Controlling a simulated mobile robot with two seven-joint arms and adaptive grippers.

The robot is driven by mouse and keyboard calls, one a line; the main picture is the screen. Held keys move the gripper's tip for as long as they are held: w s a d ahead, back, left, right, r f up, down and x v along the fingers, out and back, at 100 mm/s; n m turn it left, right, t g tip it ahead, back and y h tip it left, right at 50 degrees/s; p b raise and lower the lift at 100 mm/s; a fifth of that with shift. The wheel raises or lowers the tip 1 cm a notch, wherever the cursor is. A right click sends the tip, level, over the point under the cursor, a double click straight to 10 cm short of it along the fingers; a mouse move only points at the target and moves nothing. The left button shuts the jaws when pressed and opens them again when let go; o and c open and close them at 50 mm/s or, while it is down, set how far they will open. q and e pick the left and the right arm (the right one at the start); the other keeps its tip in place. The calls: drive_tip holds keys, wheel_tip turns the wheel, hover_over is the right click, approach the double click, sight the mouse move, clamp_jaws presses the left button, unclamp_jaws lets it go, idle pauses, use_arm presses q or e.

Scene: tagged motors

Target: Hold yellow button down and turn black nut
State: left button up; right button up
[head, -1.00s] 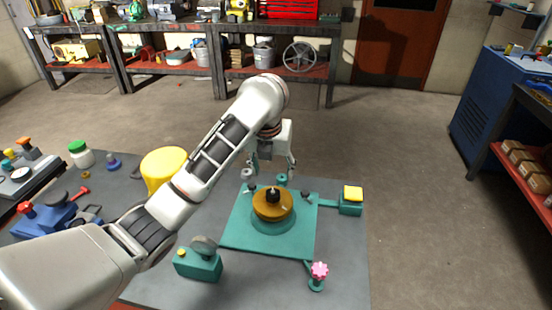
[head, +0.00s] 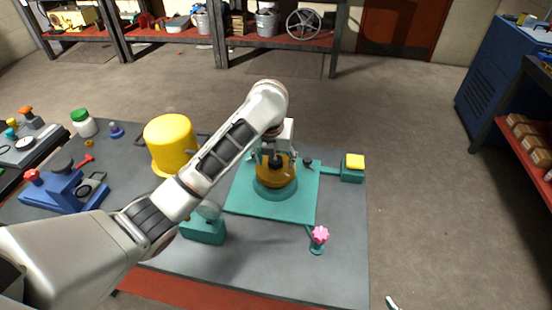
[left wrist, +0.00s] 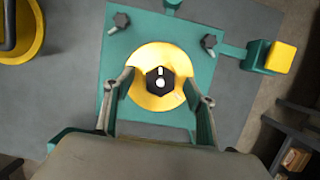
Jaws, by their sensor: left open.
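The black nut (left wrist: 160,82) sits on top of a gold-coloured dome (left wrist: 150,62) in the left wrist view. In the head view the nut (head: 275,160) shows on the dome (head: 268,178), partly behind my arm. The dome stands on a teal round base and plate (head: 243,200). My left gripper (head: 275,157) is open above it; in the left wrist view its two fingers (left wrist: 158,80) lie on either side of the nut, apart from it. The yellow button (head: 355,160) is on a teal block at the plate's right; it also shows in the left wrist view (left wrist: 281,57). My right gripper is not seen.
A pink knob (head: 320,235) stands at the plate's front right. A teal box (head: 205,230) is at the front left. A yellow cylinder (head: 170,140), blue device (head: 62,190) and green-lidded jar (head: 84,123) are left. The grey tabletop (head: 345,270) is clear at front right.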

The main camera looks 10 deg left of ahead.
clamp_jaws()
drive_tip(key=w+d+r+m+g+h, duration=0.2)
drive_tip(key=w+m, duration=0.3)
drive_tip(key=w, duration=0.1)
drive_tip(key=w+d+r+m+g+h, duration=0.2)
drive_tip(key=w+d+m, duration=0.1)
drive_tip(key=w+m, duration=0.3)
drive_tip(key=w+a+r+y, duration=0.1)
drive_tip(key=w+a+r, duration=0.35)
drive_tip(key=w, duration=0.35)
drive_tip(key=w+a+r, duration=0.4)
drive_tip(key=w+r, duration=0.2)
drive_tip(key=w, duration=0.1)
drive_tip(key=w+a+r+m+y, duration=0.1)
drive_tip(key=w+a+r, duration=0.2)
drive_tip(key=w+r, duration=0.35)
drive_tip(key=w+a+r, duration=0.3)
drive_tip(key=a+r, duration=0.1)
drive_tip(key=r, duration=0.6)
drive_tip(key=shift+s+f, duration=0.15)
drive_tip(key=shift+f, duration=2.7)
